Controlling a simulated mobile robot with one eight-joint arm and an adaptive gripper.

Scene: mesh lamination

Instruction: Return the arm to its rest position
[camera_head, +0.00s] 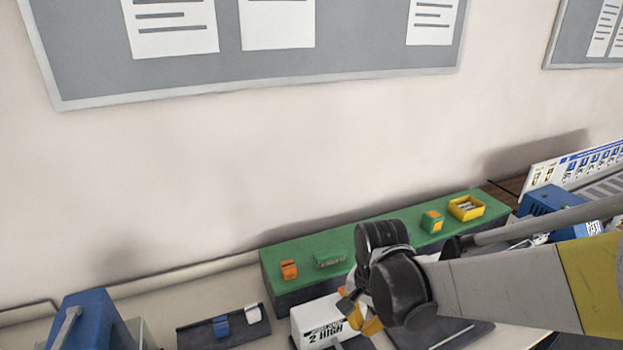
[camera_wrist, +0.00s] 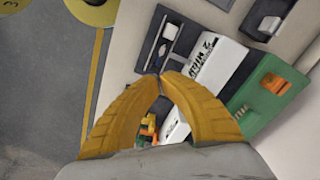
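My gripper (camera_head: 362,318) is low over the bench in the head view, partly hidden behind my dark wrist joint. In the wrist view its yellow fingers (camera_wrist: 162,76) curve together and meet at the tips. It is shut, with nothing seen between the tips. My arm reaches in from the right edge of the head view. A white lettered box (camera_head: 318,318) stands just left of my gripper in the head view; it also shows beyond the fingers in the wrist view (camera_wrist: 225,62).
A long green-topped stand (camera_head: 385,246) runs along the wall with small orange, green and yellow items. A dark tray (camera_head: 190,338) holds blue and white pieces. A blue machine (camera_head: 90,318) stands front left, another blue object (camera_head: 548,200) at right. The space above the bench at left is clear.

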